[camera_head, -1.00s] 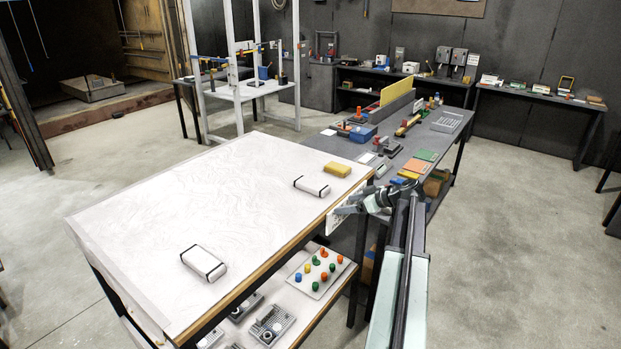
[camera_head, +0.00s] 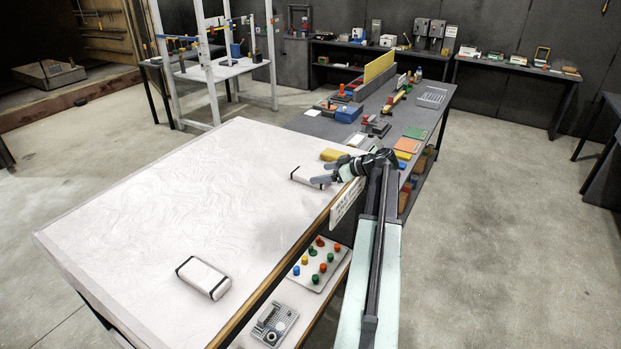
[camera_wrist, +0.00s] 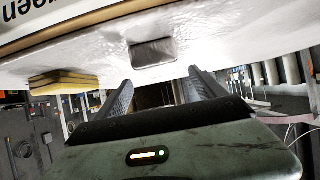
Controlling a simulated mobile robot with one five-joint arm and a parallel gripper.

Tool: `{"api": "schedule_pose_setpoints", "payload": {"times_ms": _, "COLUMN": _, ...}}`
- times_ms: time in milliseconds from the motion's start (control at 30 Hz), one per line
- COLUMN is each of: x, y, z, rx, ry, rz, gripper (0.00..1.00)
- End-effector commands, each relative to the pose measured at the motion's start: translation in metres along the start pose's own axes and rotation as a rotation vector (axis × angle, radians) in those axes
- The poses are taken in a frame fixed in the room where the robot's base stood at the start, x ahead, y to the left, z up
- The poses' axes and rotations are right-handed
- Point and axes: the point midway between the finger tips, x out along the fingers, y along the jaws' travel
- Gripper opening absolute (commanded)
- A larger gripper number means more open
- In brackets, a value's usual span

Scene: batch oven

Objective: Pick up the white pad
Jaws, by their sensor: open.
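Two white pads with black end bands lie on the white table (camera_head: 130,215). The far white pad (camera_head: 309,176) is near the table's right edge. The near white pad (camera_head: 204,278) lies closer to the front. My gripper (camera_head: 326,178) is at the table's right edge, just right of the far pad, and partly hides that pad's right end. In the wrist view my gripper (camera_wrist: 160,82) is open and empty. A pad, shown greyish (camera_wrist: 153,52), lies ahead of the fingertips, roughly centred between them and apparently apart from them.
A yellow block (camera_head: 333,154) sits just beyond the far pad and also shows in the wrist view (camera_wrist: 63,83). A lower shelf holds a board of coloured knobs (camera_head: 315,262). A grey bench (camera_head: 425,125) with several items stands behind. Floor at right is clear.

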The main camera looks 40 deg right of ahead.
Motion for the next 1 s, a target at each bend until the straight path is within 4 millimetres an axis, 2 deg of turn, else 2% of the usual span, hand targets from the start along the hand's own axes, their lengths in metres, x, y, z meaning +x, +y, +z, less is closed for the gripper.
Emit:
{"api": "schedule_pose_setpoints", "payload": {"times_ms": 67, "x": 0.012, "y": 0.001, "z": 0.004, "rx": 0.0, "ry": 0.0, "rz": 0.001, "gripper": 0.8}}
{"api": "schedule_pose_setpoints", "payload": {"times_ms": 267, "x": 0.018, "y": 0.003, "z": 0.003, "rx": 0.002, "ry": 0.0, "rz": 0.005, "gripper": 0.8}}
{"api": "schedule_pose_setpoints", "payload": {"times_ms": 533, "x": 0.062, "y": 0.002, "z": 0.003, "rx": 0.002, "ry": -0.001, "rz": 0.004, "gripper": 0.8}}
{"api": "schedule_pose_setpoints", "payload": {"times_ms": 767, "x": 0.063, "y": 0.002, "z": 0.0, "rx": 0.003, "ry": -0.001, "rz": 0.006, "gripper": 0.8}}
{"api": "schedule_pose_setpoints", "payload": {"times_ms": 900, "x": 0.063, "y": 0.002, "z": 0.0, "rx": 0.003, "ry": 0.0, "rz": 0.006, "gripper": 0.41}}
{"api": "schedule_pose_setpoints", "payload": {"times_ms": 1000, "x": 0.063, "y": 0.002, "z": 0.0, "rx": 0.004, "ry": 0.0, "rz": 0.007, "gripper": 0.16}}
